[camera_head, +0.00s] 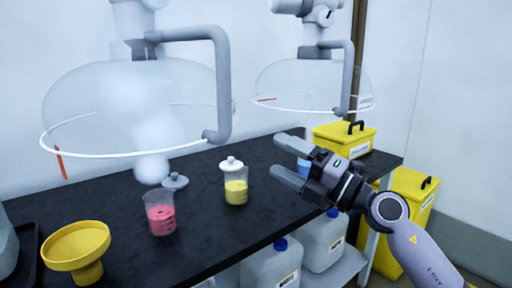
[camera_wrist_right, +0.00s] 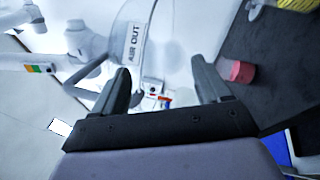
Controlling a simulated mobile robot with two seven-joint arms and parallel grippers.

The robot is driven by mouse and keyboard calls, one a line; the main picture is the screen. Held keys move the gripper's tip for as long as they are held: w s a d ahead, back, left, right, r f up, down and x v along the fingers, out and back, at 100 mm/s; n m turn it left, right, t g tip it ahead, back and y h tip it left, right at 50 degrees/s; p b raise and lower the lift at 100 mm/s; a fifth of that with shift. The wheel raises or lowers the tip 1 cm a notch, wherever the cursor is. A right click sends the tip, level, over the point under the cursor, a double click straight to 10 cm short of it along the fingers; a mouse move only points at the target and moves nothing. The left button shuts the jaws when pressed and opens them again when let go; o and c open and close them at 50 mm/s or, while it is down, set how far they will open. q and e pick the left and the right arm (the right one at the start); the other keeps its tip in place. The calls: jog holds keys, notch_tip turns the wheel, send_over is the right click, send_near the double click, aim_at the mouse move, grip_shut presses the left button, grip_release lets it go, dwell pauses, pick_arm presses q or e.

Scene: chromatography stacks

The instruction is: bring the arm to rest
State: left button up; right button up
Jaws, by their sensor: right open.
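My right gripper (camera_head: 282,157) is open and empty, above the right part of the black bench (camera_head: 215,170). Its arm comes in from the lower right. In the right wrist view its two fingers (camera_wrist_right: 163,85) stand wide apart with nothing between them. A beaker with pink contents (camera_head: 160,213) and a jar with yellow contents and a white lid (camera_head: 235,182) stand on the bench, to the left of the gripper and apart from it. A small blue object (camera_head: 304,168) is partly hidden behind the gripper. My left gripper is out of view.
Two clear fume hoods (camera_head: 90,110) (camera_head: 290,85) hang over the bench. A yellow funnel-shaped vessel (camera_head: 76,245) stands at the front left. A grey lid (camera_head: 175,181) lies near the pink beaker. Yellow bins (camera_head: 345,137) (camera_head: 415,190) are at the right; white jugs (camera_head: 273,268) (camera_head: 324,240) sit below the bench.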

jog(key=s+d+f+m+t+h, duration=0.2)
jog(key=s+d+f+m+h, duration=0.15)
jog(key=f+m, duration=0.45)
jog(key=s+d+f+m+t+h, duration=0.2)
jog(key=s+d+f+m+h, duration=0.15)
jog(key=f+m, duration=0.4)
jog(key=s+d+f+m+t+h, duration=0.2)
jog(key=d+f+m+h, duration=0.15)
jog(key=f+m, duration=0.4)
jog(key=s+d+f+m+g+h, duration=0.2)
jog(key=s+f+m+g+h, duration=0.35)
jog(key=s+f, duration=1.2)
pick_arm(q)
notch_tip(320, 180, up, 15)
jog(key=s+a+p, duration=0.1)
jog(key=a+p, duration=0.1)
jog(key=p, duration=1.7)
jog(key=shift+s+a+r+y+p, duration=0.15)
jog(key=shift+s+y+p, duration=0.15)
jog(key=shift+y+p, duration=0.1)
pick_arm(e)
notch_tip(320, 180, up, 14)
jog(key=s+d+m+g+y, duration=0.1)
jog(key=d+g, duration=0.1)
jog(key=shift+s+r, duration=0.25)
jog(key=shift+s, duration=0.1)
jog(key=shift+d, duration=0.1)
